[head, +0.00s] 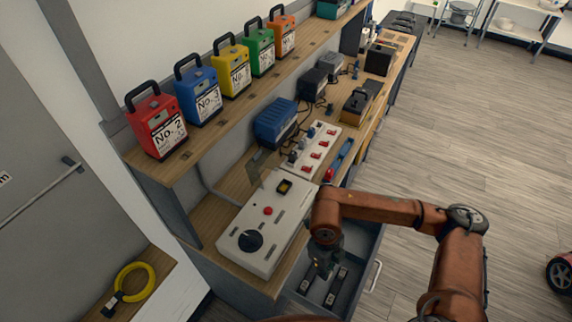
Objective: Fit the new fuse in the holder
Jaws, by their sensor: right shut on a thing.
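The white control box (265,225) on the bench has a black dial, a red button and a small dark socket with yellow in it (284,187), which may be the fuse holder. A thin clear flap (256,165) stands up behind it. Below the bench front, a grey drawer (372,277) is open, with dark pieces with pale marks (336,288) inside. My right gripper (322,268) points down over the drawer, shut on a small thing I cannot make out. I cannot tell if it is the new fuse. My left gripper is out of view.
A white strip with red switches (315,150) and a blue box (276,122) stand farther along the bench. Numbered coloured packs, such as a red one (156,124), line the shelf above. A yellow cable coil (133,282) lies at lower left. The floor at right is mostly clear.

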